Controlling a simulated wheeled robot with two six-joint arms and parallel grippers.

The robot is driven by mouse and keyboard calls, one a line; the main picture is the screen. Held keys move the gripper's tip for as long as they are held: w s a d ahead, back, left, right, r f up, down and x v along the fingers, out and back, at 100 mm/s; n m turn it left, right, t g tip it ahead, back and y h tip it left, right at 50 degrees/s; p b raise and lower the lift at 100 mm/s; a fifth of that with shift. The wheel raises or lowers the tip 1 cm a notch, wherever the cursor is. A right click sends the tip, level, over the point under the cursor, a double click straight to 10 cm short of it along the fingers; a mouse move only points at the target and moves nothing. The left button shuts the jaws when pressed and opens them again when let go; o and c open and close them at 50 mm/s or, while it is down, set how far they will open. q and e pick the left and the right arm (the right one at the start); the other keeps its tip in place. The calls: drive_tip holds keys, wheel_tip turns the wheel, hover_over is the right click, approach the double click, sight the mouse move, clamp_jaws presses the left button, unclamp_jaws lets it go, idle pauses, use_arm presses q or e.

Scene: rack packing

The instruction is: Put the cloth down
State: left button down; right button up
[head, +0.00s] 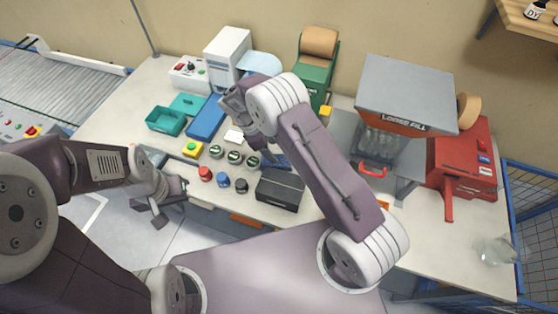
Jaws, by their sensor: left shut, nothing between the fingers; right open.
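I cannot clearly pick out the cloth. A pale blue, smooth, rounded piece (260,64) lies beside the white machine at the back; I cannot tell whether it is cloth. A small blue patch (282,160) shows beside my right forearm, mostly hidden. My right gripper (262,150) is open over the middle of the bench, behind the black box, and partly covered by its own arm. My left gripper (160,210) is shut and empty, in front of the bench's front left edge.
Several round tins (234,157) and small capped jars (222,180) stand mid-bench by a black box (280,188). A teal tray (166,120) and blue case (206,118) lie to the left. A loose-fill hopper (405,92) and red machine (468,160) stand right. The front right bench is fairly clear.

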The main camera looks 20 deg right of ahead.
sight(282, 159)
drive_tip(key=p+x, duration=0.1)
drive_tip(key=x, duration=0.2)
drive_tip(key=shift+d, duration=0.2)
drive_tip(key=p+x, duration=0.2)
drive_tip(key=x, duration=0.3)
drive_tip(key=shift+s, duration=0.2)
drive_tip(key=shift+f, duration=0.25)
drive_tip(key=c, duration=1.2)
drive_tip(key=shift+w+r, duration=0.1)
drive_tip(key=shift+r, duration=0.45)
wheel_tip(282, 159, up, 9)
drive_tip(key=shift+r+b, duration=0.1)
drive_tip(key=shift+b, duration=0.95)
